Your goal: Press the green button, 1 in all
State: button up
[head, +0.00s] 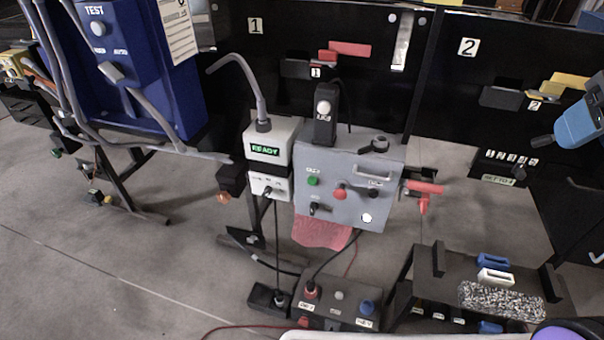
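The green button (313,181) is a small round button on the sloping face of a grey control box (350,212), near the middle of the head view.
On the same face are a red knob (339,192), a black switch (315,209) and a white round spot (367,217). A display unit reading READY (266,150) stands left. A low dark box (336,312) with buttons lies in front. Grey floor is open at left.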

aim_at(311, 180)
jog(key=i+j+z, duration=0.1)
jog(key=j, duration=0.4)
jog(key=i+j+z, duration=0.1)
jog(key=j, duration=0.35)
jog(key=i+j+z, duration=0.1)
jog(key=j, duration=0.4)
jog(key=i+j, duration=0.15)
jog(key=j, duration=0.4)
jog(key=i+j+z, duration=0.15)
jog(key=j, duration=0.35)
